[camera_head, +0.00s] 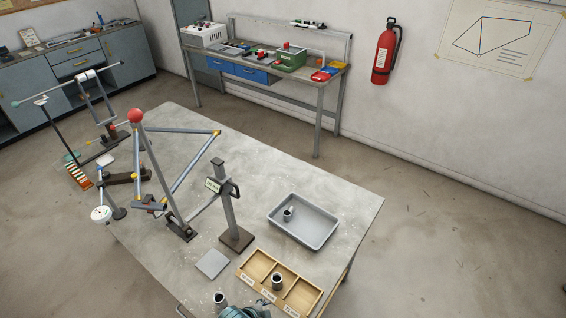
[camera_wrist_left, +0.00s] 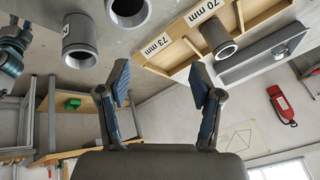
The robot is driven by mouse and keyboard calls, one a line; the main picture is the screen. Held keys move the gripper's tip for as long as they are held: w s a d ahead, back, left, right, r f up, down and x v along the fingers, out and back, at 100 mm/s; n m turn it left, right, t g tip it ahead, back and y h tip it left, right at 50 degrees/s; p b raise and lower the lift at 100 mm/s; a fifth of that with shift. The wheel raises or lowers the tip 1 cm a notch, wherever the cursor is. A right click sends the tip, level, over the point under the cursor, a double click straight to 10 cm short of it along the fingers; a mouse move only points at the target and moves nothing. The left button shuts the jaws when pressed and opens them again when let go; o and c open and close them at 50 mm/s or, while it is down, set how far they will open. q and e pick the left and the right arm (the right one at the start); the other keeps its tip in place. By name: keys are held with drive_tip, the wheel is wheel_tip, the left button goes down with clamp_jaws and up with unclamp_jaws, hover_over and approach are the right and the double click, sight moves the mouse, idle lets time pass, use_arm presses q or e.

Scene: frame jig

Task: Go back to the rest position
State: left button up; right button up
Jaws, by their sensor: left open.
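My left gripper (camera_wrist_left: 160,88) is open in the left wrist view, with nothing between its two blue-padded fingers. Two grey metal sleeves, one at the upper left (camera_wrist_left: 80,38) and one at the top edge (camera_wrist_left: 127,10), lie beyond its fingertips, apart from them. A teal and dark gripper part (camera_head: 243,312) shows at the head view's bottom edge, beside a sleeve (camera_head: 219,300) on the table; I cannot tell which arm it belongs to. A similar part (camera_wrist_left: 12,45), perhaps my right gripper, is cut off at the wrist view's left edge; its fingers are unclear.
The wooden divided box (camera_head: 248,272) holds a sleeve (camera_head: 277,282) in its middle compartment. A grey tray (camera_head: 325,236) behind it holds another sleeve (camera_head: 288,214). A post on a brown base (camera_head: 236,239) and the tube frame with a red ball (camera_head: 136,115) rise from the table's left.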

use_arm(q)
drive_tip(key=s+a+f+n+g+y, duration=0.1)
drive_tip(key=s+a+f+n+y, duration=0.15)
drive_tip(key=s+a+n, duration=0.55)
drive_tip(key=s+a+f+n+y, duration=0.1)
drive_tip(key=s+a+f+n, duration=0.4)
drive_tip(key=a, duration=0.6)
wheel_tip(320, 180, down, 25)
drive_tip(key=d+g+b, duration=0.1)
drive_tip(key=b, duration=0.1)
drive_tip(key=s+a+f+g+b, duration=0.1)
drive_tip(key=s+a+f+b, duration=0.1)
drive_tip(key=s+f, duration=1.5)
wheel_tip(320, 180, down, 2)
drive_tip(key=shift+s+a+f, duration=0.1)
drive_tip(key=shift+s+a, duration=0.1)
drive_tip(key=shift+a, duration=0.05)
use_arm(e)
drive_tip(key=f, duration=0.1)
drive_tip(key=a+f, duration=0.1)
drive_tip(key=f, duration=0.2)
drive_tip(key=shift+s+a, duration=0.15)
drive_tip(key=shift+a, duration=0.2)
use_arm(q)
drive_tip(key=shift+a, duration=0.25)
use_arm(e)
drive_tip(key=shift+a+r, duration=0.15)
drive_tip(key=shift+a, duration=0.05)
